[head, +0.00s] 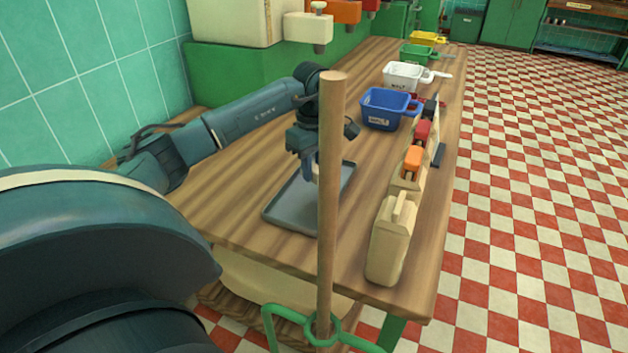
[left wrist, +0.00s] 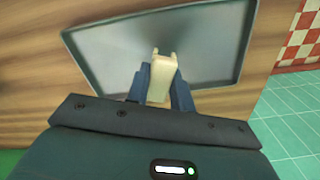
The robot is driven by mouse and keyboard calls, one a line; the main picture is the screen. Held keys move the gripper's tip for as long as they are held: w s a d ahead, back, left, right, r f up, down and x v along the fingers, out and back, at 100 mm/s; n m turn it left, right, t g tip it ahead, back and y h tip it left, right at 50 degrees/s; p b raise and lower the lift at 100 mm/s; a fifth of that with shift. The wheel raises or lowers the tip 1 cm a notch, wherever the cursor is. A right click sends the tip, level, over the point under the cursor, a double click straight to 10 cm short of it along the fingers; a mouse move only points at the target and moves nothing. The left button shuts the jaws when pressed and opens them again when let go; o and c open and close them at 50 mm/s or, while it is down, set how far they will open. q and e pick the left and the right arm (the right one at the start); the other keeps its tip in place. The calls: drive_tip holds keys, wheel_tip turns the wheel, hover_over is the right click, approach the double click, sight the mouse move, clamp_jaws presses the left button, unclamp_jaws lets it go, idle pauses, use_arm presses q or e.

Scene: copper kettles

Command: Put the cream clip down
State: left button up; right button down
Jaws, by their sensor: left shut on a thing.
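My left gripper (head: 310,170) is over the grey tray (head: 280,213) on the wooden table. In the left wrist view the two dark fingers (left wrist: 163,88) are shut on the cream clip (left wrist: 162,68), whose forked end points away from the wrist. The grey tray (left wrist: 110,40) lies behind and below the clip there. I cannot tell whether the clip touches the tray. In the head view the wooden pole hides part of the gripper, the clip and the tray. My right gripper is not in view.
A wooden pole (head: 330,210) in a green ring stand rises close in front. A rack along the right table edge holds an orange clip (head: 412,162) and a red one (head: 422,132), with a cream block (head: 390,245) nearest. Blue (head: 383,112) and white (head: 400,77) baskets stand farther back.

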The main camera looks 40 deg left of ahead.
sight(314, 191)
use_arm(q)
drive_tip(key=shift+f, duration=1.85)
drive_tip(key=shift+f, duration=0.1)
drive_tip(key=o, duration=1)
drive_tip(key=shift+c, duration=0.2)
wheel_tip(314, 191, up, 12)
drive_tip(key=shift+r+p, duration=0.1)
drive_tip(key=shift+p, duration=0.25)
